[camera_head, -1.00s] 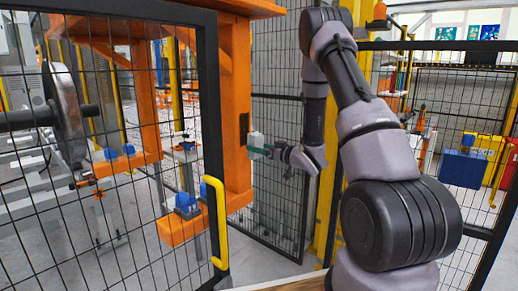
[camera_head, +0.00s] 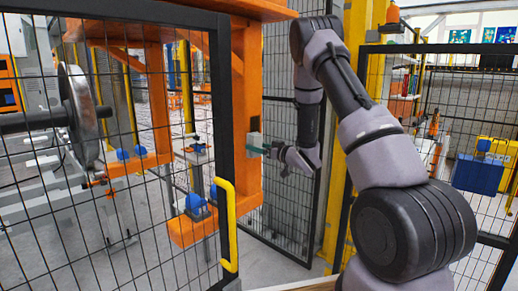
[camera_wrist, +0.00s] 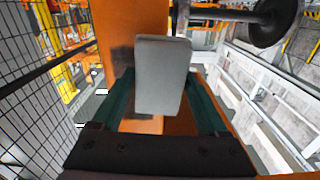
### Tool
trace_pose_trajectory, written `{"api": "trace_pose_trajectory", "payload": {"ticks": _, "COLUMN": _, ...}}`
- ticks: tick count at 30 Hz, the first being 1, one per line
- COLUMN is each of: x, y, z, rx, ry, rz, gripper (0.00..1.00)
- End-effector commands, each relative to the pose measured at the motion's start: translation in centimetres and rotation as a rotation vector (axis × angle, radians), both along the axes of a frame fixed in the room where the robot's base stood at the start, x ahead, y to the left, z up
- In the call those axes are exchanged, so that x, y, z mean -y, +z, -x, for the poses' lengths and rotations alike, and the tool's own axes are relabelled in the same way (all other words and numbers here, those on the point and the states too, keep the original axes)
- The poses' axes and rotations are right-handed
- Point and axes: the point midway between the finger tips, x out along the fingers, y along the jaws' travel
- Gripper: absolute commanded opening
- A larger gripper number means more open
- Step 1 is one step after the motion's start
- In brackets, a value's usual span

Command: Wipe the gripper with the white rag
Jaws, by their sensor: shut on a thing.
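The white rag (camera_wrist: 163,75), a pale grey-white folded block, stands between the green fingers of my gripper (camera_wrist: 163,108) in the wrist view. My gripper is shut on it. In the head view the rag (camera_head: 254,140) is against or just in front of the orange upright of the gantry gripper (camera_head: 247,90); I cannot tell whether they touch. In the wrist view the orange upright (camera_wrist: 140,25) lies behind the rag, with a dark patch (camera_wrist: 122,60) on its face, partly hidden by the rag.
A black mesh fence door (camera_head: 222,130) with a yellow handle (camera_head: 227,225) stands left of my arm. A wheelset (camera_head: 85,112) is behind the mesh at left. Blue pads (camera_head: 196,204) sit on the orange lower arm. A yellow post (camera_head: 352,60) rises behind my arm.

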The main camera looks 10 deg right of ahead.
Motion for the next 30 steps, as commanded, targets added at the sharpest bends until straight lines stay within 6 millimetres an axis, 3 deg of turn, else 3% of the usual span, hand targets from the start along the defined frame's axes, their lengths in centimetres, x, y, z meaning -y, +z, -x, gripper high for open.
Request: {"api": "trace_pose_trajectory", "payload": {"ticks": 30, "x": -0.7, "y": 0.0, "z": -1.0, "rx": 0.001, "ry": 0.000, "rz": 0.001, "gripper": 0.32}}
